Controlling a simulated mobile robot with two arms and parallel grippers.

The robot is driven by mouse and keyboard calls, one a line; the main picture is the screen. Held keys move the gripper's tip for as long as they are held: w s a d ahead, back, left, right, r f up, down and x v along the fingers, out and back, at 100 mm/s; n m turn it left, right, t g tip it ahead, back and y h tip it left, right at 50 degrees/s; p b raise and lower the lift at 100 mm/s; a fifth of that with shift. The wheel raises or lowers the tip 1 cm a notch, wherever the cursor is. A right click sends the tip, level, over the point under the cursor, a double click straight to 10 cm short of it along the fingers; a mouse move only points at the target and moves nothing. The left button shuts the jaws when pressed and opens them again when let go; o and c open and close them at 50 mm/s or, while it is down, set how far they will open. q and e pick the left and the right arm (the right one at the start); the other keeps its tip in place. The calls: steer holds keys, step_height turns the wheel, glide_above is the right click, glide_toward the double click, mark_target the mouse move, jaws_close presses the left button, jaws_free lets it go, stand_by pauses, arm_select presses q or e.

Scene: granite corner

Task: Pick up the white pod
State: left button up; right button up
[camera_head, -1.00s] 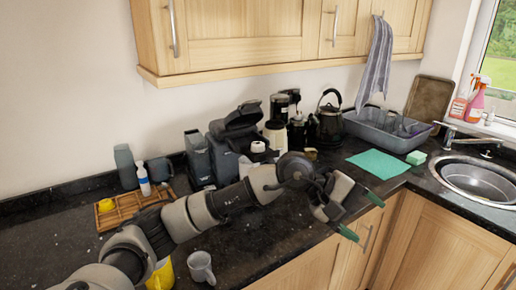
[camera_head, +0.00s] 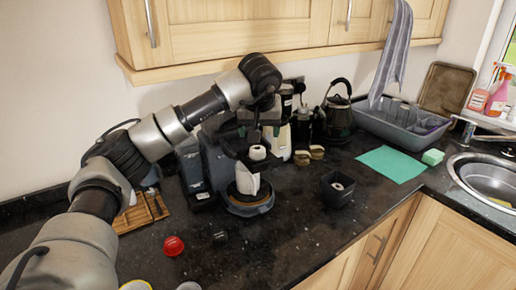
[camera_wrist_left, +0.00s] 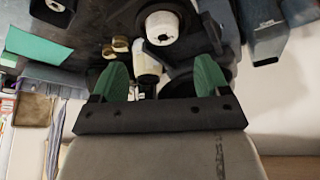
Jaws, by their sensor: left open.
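A small white round piece with a dark centre (camera_head: 257,152) shows below my left gripper at the dark coffee machine (camera_head: 215,160); it looks like the white pod, but I cannot be sure. In the left wrist view this white piece (camera_wrist_left: 162,25) is above and between the fingertips, apart from them. My left gripper (camera_head: 260,128) is over the machine, its green fingers spread and empty in the left wrist view (camera_wrist_left: 160,75). Another small white item (camera_head: 337,186) sits in a black open box (camera_head: 338,196) to the right.
A white jar (camera_wrist_left: 147,62) stands behind the machine. A kettle (camera_head: 338,115), a grey basin (camera_head: 395,125) and a green cloth (camera_head: 391,164) are to the right. A red item (camera_head: 173,246) lies in front. The counter's front middle is mostly clear.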

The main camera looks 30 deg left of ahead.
mark_target(257, 150)
arm_select(q)
steer(key=x, duration=0.2)
steer(key=shift+a+f, duration=0.25)
steer(key=shift+f, duration=0.15)
steer(key=p+x, duration=0.2)
steer(key=x, duration=0.1)
steer(key=shift+f, duration=0.25)
steer(key=shift+w+a+f, duration=0.15)
steer(key=shift+f, duration=0.45)
steer(key=shift+c, duration=0.2)
steer(key=shift+f, duration=0.1)
steer(key=shift+c, duration=1.4)
steer(key=c, duration=0.9)
arm_select(e)
steer(key=shift+s+d+r, duration=0.15)
steer(key=shift+s+r, duration=0.3)
steer(key=shift+r, duration=0.15)
steer(key=shift+s+d+r, duration=0.15)
steer(key=shift+s+r, duration=0.3)
steer(key=shift+r, duration=0.15)
